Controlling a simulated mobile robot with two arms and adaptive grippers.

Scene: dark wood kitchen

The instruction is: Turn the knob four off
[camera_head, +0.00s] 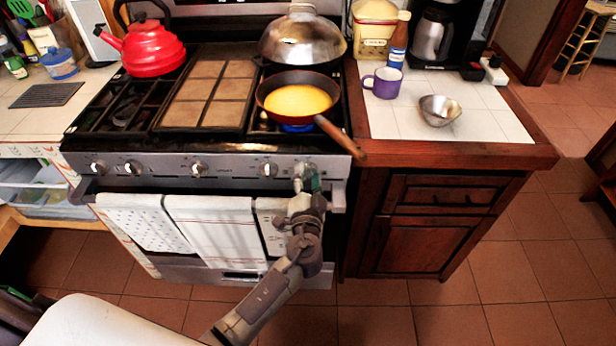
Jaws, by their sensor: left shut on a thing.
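The stove's front panel (230,166) carries a row of several round silver knobs. My left gripper (305,180) is at the right end of this row, shut on the rightmost knob (300,168), which it mostly hides. The knob's angle cannot be read. Just left of the gripper, another knob (268,169) is free and uncovered. A blue flame (297,128) shows under the pan (318,84) at the front right burner. The pan holds something yellow. My right gripper is not in view.
The pan's wooden handle (340,136) juts over the stove front, just above my left gripper. White towels (210,235) hang on the oven rail. A red kettle (152,48) and a domed lid (302,40) stand behind. A purple mug (383,84) and metal bowl (439,110) are on the right counter.

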